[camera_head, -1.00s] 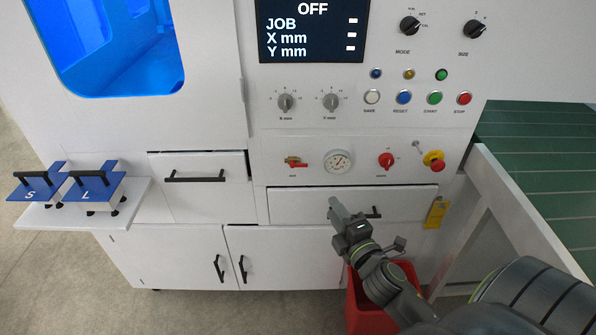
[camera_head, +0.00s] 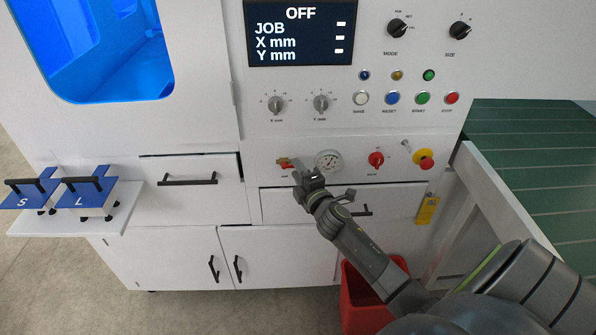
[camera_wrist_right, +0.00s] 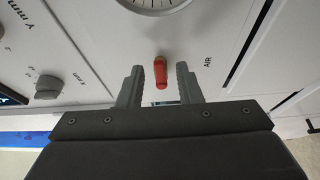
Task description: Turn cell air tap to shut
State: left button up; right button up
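The air tap (camera_head: 284,162) is a small brass valve with a red lever, on the white panel left of the round gauge. In the right wrist view its red lever (camera_wrist_right: 161,72) stands between the two fingers, beside the printed word AIR. My right gripper (camera_head: 297,168) is in front of the tap and partly covers it. In the wrist view the right gripper (camera_wrist_right: 160,85) is open, with a gap on both sides of the lever. My left gripper is not in view.
A pressure gauge (camera_head: 329,162) sits just right of the tap. A red rotary switch (camera_head: 376,159) and a red stop button on yellow (camera_head: 425,160) lie farther right. A drawer (camera_head: 400,204) is below. The display (camera_head: 299,32) reads OFF.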

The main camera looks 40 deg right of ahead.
jog(key=shift+w, duration=0.2)
grip_shut()
